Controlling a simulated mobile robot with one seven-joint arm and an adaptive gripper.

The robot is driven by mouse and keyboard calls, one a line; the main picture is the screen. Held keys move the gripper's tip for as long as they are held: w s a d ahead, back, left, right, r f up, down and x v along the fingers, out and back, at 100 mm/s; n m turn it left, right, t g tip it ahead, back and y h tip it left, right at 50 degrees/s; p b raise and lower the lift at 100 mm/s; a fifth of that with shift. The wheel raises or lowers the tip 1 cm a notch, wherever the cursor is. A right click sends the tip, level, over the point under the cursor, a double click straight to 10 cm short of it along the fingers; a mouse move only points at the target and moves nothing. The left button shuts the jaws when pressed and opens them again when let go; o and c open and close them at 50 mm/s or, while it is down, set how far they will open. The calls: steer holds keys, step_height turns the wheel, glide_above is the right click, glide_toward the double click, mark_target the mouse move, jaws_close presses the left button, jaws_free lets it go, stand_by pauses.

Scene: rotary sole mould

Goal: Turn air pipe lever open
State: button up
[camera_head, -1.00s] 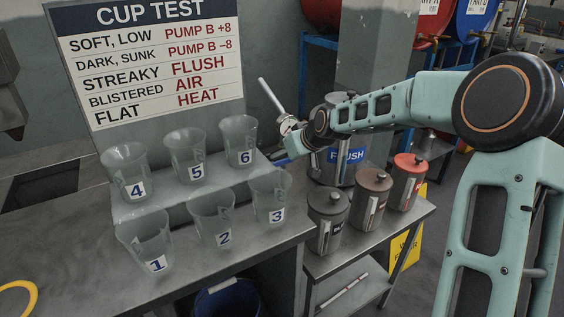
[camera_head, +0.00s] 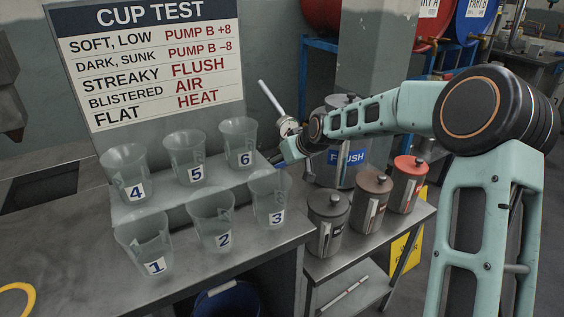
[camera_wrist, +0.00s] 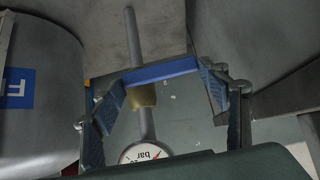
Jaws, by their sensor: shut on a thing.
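In the wrist view the blue air pipe lever (camera_wrist: 158,72) runs crosswise between the fingertips of my gripper (camera_wrist: 163,84), which is shut on it. A brass-coloured valve body (camera_wrist: 141,97) sits on the grey air pipe (camera_wrist: 133,40) just beside the lever. A round gauge marked "bar" (camera_wrist: 145,153) is on the same pipe, partly cut off by my gripper. In the head view my gripper (camera_head: 284,152) is at the back right of the bench, beside cup 6 and below the gauge (camera_head: 288,127). The lever's exact angle is hard to tell there.
Clear numbered cups, including cup 6 (camera_head: 238,143) and cup 3 (camera_head: 271,198), stand close to the left of my gripper. A FLUSH tank (camera_head: 347,157) is behind my forearm. Several lidded canisters (camera_head: 328,208) stand on the side table below. A cup test sign (camera_head: 150,60) is behind.

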steer(key=c, duration=0.4)
steer(key=shift+s+a+f+b, duration=0.15)
steer(key=shift+f+b, duration=0.3)
steer(key=shift+b, duration=0.5)
steer(key=f+n+t+h+b, duration=0.1)
steer(key=h+b, duration=0.1)
steer(key=b, duration=0.4)
steer(key=shift+s+a+f, duration=0.1)
steer(key=shift+a, duration=0.05)
steer(key=b, duration=0.2)
steer(key=shift+f+n+t+b, duration=0.1)
steer(key=shift+n+t+b, duration=0.2)
steer(key=shift+t, duration=0.1)
steer(key=shift+h+b, duration=0.4)
steer(key=shift+b, duration=0.55)
steer(key=shift+r, duration=0.2)
steer(key=o, duration=1.7)
steer(key=shift+r, duration=0.1)
